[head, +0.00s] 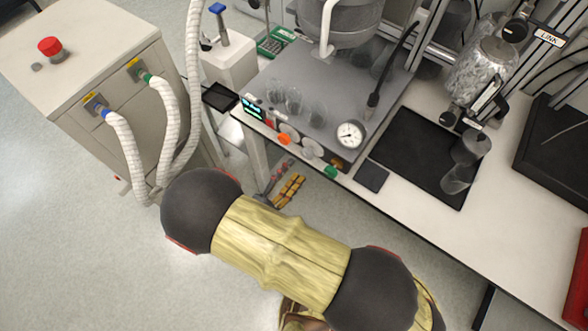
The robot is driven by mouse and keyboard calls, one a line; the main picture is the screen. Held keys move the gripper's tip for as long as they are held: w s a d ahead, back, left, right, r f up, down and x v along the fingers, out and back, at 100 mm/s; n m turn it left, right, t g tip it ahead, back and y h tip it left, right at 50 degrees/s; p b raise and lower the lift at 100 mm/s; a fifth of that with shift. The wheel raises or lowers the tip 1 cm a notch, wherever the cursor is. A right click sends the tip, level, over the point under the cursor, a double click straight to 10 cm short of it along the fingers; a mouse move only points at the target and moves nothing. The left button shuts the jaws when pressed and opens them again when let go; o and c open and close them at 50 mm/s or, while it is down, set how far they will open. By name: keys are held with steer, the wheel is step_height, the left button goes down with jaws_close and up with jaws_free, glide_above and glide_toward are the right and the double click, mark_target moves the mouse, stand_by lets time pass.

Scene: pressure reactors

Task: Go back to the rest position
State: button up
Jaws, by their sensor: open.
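My arm crosses the lower middle of the head view, with dark rounded joints and a pale yellow, wood-like link between them. It is bent over the floor in front of the bench. My gripper cannot be made out in this view; the arm's own links may hide it.
A white bench (431,205) carries a grey reactor unit (343,92) with a pressure gauge (350,134), glass vessels and a black mat (408,160). A white cabinet (95,65) with a red button (50,47) and pale hoses (170,120) stands left. Floor (70,250) at lower left is clear.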

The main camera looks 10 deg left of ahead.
steer(key=shift+n, duration=0.3)
steer(key=s+d+f+n+g+h, duration=0.2)
steer(key=s+d+f+g, duration=0.15)
steer(key=d, duration=0.35)
steer(key=s+d+r+m+g, duration=0.5)
steer(key=s+d+r+g, duration=0.15)
steer(key=g, duration=0.35)
steer(key=w+d+r+m+g+y, duration=0.1)
steer(key=d+r+m+y, duration=0.2)
steer(key=r+m+y, duration=0.35)
steer(key=w+d+r+m+g+y, duration=0.1)
steer(key=d+r+m+y, duration=0.15)
steer(key=r, duration=0.75)
steer(key=d+r+m+t, duration=0.4)
steer(key=d+r+m, duration=0.2)
steer(key=d+r, duration=0.4)
steer(key=shift+w+d+r, duration=0.25)
steer(key=shift+d+r, duration=0.05)
